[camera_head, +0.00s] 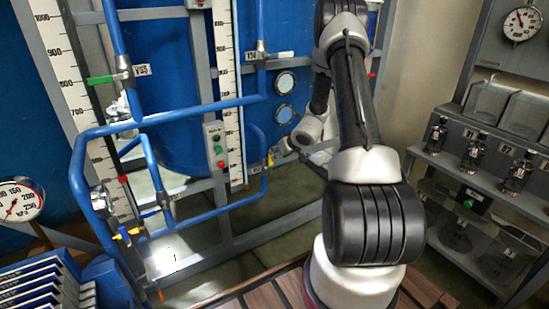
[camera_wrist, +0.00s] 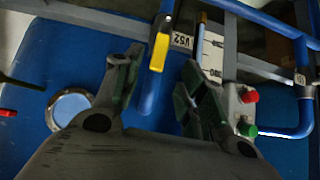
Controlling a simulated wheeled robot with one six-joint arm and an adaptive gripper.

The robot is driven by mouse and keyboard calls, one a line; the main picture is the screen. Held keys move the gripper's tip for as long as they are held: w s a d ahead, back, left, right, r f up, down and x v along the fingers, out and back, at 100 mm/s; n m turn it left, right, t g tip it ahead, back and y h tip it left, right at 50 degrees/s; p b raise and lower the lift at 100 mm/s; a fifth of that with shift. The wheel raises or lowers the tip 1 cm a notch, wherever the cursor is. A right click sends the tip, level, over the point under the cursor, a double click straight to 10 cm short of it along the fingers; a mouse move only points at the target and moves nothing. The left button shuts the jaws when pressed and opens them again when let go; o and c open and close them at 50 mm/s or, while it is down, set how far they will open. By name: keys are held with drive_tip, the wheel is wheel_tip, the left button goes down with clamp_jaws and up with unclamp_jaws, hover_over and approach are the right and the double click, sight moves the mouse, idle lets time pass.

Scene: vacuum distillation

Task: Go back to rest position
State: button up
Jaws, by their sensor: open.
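My gripper (camera_wrist: 160,82) is open in the wrist view, with its two dark fingers spread apart. A yellow valve handle (camera_wrist: 160,52) shows near the gap between the fingertips, with no visible grip on it. A label reading V52 (camera_wrist: 180,41) is beside the handle. In the head view my arm rises at the right and folds back down. My gripper (camera_head: 282,152) is small there, close to the blue pipes, with a small yellow part (camera_head: 270,157) beside it. The exact distance between fingers and handle cannot be told.
Blue piping (camera_head: 190,108) and a button box (camera_head: 215,148) stand left of my arm. A pressure gauge (camera_head: 18,201) is at the far left. A shelf rack (camera_head: 470,188) with bottles stands at the right. Some open floor (camera_head: 240,250) lies between piping and arm.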

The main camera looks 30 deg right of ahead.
drive_tip(key=shift+v, duration=1.05)
